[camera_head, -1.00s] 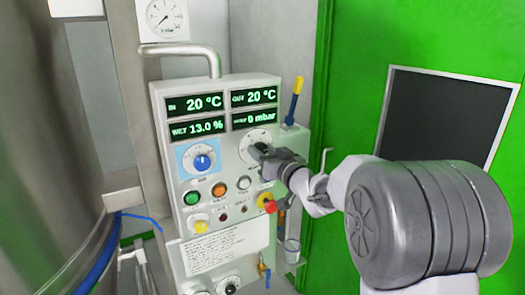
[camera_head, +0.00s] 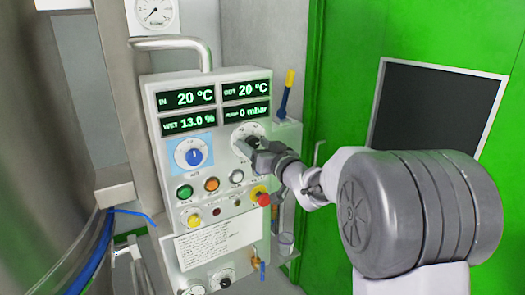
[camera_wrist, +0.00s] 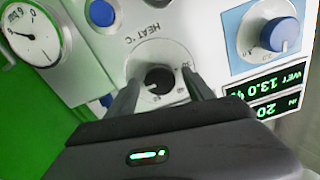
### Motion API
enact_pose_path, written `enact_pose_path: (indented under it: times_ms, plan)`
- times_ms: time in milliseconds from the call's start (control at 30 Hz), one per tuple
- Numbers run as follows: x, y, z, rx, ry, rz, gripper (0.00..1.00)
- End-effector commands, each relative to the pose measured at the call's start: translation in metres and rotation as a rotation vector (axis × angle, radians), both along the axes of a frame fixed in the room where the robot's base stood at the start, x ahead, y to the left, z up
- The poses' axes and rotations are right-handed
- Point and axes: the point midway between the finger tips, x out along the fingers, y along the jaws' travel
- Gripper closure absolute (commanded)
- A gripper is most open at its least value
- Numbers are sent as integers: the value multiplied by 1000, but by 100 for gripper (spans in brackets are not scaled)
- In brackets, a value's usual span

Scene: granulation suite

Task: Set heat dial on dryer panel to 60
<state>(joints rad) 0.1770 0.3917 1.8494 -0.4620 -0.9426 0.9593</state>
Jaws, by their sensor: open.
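The dryer panel (camera_head: 205,228) is a pale box with green readouts. The heat dial, a black knob (camera_wrist: 160,79) on a round white scale plate, shows in the wrist view with the label "HEAT °C" above it. A white mark shows on the knob's lower edge; I cannot read its setting. In the body view only part of the dial plate (camera_head: 246,131) shows; my gripper (camera_head: 250,147) hides the knob. In the wrist view my gripper (camera_wrist: 160,88) is open, one finger on each side of the knob. I cannot tell whether the fingers touch it.
A blue knob (camera_head: 194,156) on a light-blue square sits left of the heat dial. Below are green (camera_head: 185,192), orange (camera_head: 212,184) and other buttons, with a red knob (camera_head: 263,199) at the lower right. A blue-and-yellow tool (camera_head: 286,95) stands at the panel's right side.

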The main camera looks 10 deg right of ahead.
Motion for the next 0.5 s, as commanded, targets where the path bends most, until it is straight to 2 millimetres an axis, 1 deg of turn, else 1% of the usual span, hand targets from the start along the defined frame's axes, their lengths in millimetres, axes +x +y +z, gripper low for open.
enact_pose_path:
  times_ms: [67,167,400,500]
  plan:
    - [-10,-4,1,0,0,-2,39]
    - [-34,-12,2,0,0,-4,39]
    - [-110,-37,2,1,0,-5,39]
    - [-135,-45,2,0,1,-5,39]
